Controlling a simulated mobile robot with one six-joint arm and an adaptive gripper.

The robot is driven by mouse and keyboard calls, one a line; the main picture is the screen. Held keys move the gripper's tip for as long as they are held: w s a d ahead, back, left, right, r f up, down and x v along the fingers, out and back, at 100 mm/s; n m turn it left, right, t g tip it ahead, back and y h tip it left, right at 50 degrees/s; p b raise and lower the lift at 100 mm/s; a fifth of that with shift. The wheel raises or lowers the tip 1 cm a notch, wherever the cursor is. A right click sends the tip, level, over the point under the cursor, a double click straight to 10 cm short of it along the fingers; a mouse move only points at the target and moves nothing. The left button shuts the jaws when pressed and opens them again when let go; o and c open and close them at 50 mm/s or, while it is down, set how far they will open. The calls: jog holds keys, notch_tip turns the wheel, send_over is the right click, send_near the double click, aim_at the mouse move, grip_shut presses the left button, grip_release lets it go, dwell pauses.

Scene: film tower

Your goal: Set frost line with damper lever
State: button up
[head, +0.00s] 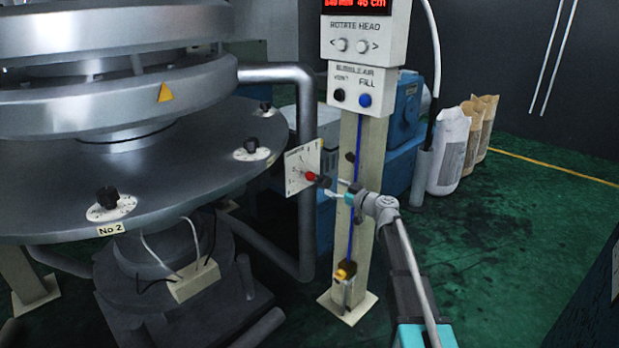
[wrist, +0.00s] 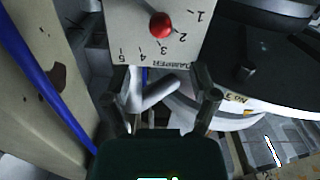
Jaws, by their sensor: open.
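The damper plate (head: 301,160) is a white scale card on the pipe beside the round machine table. In the wrist view the plate (wrist: 128,20) shows numbers 1 to 5 and the word DAMPER. The lever's red knob (head: 311,176) stands out in front of the plate; it also shows in the wrist view (wrist: 161,25). Which number the lever points at I cannot tell. My gripper (head: 330,187) is just right of the knob. In the wrist view my gripper (wrist: 160,82) has its fingers apart, with the knob beyond the fingertips and not between them.
A cream post (head: 375,150) with a blue line stands close behind my gripper. Its control box (head: 365,45) has a red display (head: 355,5), cut off at the top, reading 46 cm. Dial knobs (head: 108,198) sit on the round table (head: 60,190). Green floor is free at right.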

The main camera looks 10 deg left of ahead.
aim_at(313, 178)
jog(key=x, duration=1)
jog(key=shift+w+a, duration=0.25)
jog(key=shift+a, duration=0.05)
grip_shut()
jog(key=shift+a, duration=0.3)
jog(key=shift+d, duration=0.15)
